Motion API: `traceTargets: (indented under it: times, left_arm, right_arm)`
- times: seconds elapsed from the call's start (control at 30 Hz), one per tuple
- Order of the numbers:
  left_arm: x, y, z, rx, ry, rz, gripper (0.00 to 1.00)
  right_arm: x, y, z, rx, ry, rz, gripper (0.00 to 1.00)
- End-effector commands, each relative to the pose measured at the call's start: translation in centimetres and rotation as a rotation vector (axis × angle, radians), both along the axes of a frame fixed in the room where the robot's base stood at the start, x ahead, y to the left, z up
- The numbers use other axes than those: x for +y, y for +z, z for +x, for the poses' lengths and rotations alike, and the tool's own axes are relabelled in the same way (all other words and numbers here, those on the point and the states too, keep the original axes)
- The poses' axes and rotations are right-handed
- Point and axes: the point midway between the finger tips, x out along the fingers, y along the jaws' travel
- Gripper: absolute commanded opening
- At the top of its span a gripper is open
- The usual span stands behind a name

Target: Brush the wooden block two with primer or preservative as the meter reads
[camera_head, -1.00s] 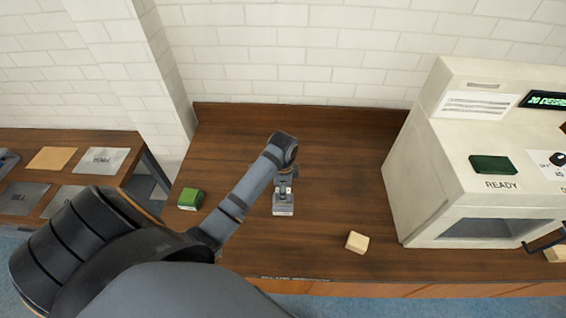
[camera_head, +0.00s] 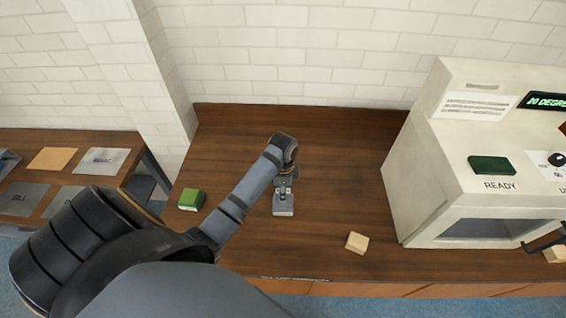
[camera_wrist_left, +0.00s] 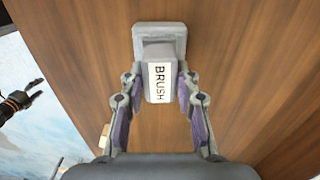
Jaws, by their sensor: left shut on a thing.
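My left gripper (camera_head: 284,186) is shut on the grey brush (camera_head: 283,207), which is at the middle of the wooden bench. In the left wrist view, the gripper's fingers (camera_wrist_left: 160,92) are on both sides of the brush's block (camera_wrist_left: 159,70), labelled BRUSH. A pale wooden block (camera_head: 357,242) lies on the bench to the right, near the front edge. Another pale block (camera_head: 555,255) shows partly at the right edge. My right gripper (camera_wrist_left: 35,90) shows small at the left of the left wrist view, its fingers apart.
A green block (camera_head: 191,199) sits at the bench's left. A white machine (camera_head: 415,185) stands at the right, with a READY label and a display reading "20 DEGREE", cut off (camera_head: 543,101). A side table (camera_head: 60,138) holds labelled plates. The bench behind the brush is clear.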

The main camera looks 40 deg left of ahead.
Motion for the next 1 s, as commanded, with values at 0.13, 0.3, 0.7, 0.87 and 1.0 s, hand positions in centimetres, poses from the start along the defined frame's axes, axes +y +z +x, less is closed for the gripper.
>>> traceTargets:
  times: [0.13, 0.3, 0.7, 0.87, 1.0]
  left_arm:
    - [0.0, -0.2, -0.1, 0.004, 0.0, -0.001, 0.06]
    - [0.0, -0.1, -0.1, 0.005, 0.0, -0.002, 0.06]
    - [0.0, 3.4, 0.0, 0.0, 0.0, -0.001, 0.06]
    - [0.0, 4.9, 0.0, 0.0, 0.0, 0.0, 0.06]
    - [0.0, 6.2, 0.0, -0.001, -0.001, -0.001, 0.06]
  right_arm:
    - [-0.1, 0.0, 0.0, 0.0, 0.001, -0.002, 0.69]
    - [-0.2, 0.0, 0.0, 0.0, 0.001, -0.003, 0.69]
    - [-0.3, 0.0, 0.0, 0.0, 0.001, -0.003, 0.69]
    - [-0.2, 0.0, 0.0, 0.0, 0.001, -0.003, 0.69]
    - [-0.2, 0.0, 0.0, 0.0, 0.001, -0.003, 0.69]
